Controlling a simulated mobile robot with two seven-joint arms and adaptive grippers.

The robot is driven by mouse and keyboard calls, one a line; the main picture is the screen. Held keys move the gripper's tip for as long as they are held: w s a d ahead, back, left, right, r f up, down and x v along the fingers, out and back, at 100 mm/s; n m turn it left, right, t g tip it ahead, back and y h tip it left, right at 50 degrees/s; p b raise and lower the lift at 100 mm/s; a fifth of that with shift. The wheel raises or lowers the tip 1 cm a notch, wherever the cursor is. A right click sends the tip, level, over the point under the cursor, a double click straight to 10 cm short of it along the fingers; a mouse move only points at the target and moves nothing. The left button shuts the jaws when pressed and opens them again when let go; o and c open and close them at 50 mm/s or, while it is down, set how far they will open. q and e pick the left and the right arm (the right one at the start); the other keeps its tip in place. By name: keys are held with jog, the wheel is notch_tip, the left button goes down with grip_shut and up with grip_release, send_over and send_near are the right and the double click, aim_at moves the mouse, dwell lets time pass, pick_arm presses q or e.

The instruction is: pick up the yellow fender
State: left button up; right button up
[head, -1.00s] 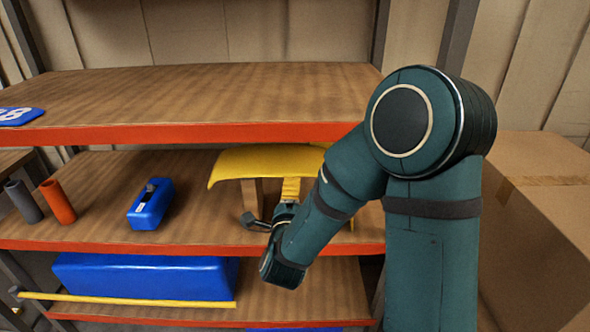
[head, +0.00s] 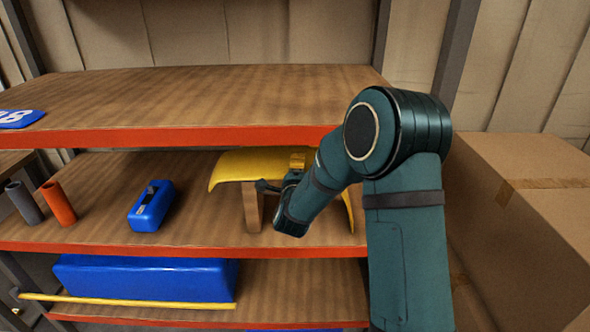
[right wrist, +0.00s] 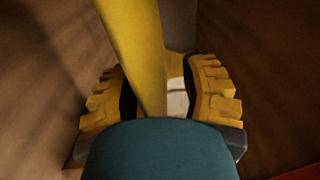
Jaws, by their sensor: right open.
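The yellow fender (head: 240,165) is a curved panel on the middle shelf, propped on a brown wooden block (head: 251,205). My right gripper (head: 284,172) is at the fender's front, and my forearm hides part of its right side. In the right wrist view, the fender (right wrist: 136,45) runs as a yellow strip between the two toothed yellow fingers of the open gripper (right wrist: 160,85). The fingers stand on either side of it, with a gap visible on the right. I cannot tell whether the left finger touches it. My left gripper is not in view.
The orange-edged upper shelf (head: 200,136) lies close above the fender. A blue tool-like object (head: 151,207) and two tubes, orange (head: 58,203) and grey (head: 23,203), stand to the left. A cardboard box (head: 530,205) is at the right. The shelf between the blue object and fender is clear.

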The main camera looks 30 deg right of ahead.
jog(key=shift+w+d, duration=0.15)
grip_shut()
jog(key=shift+r, duration=0.15)
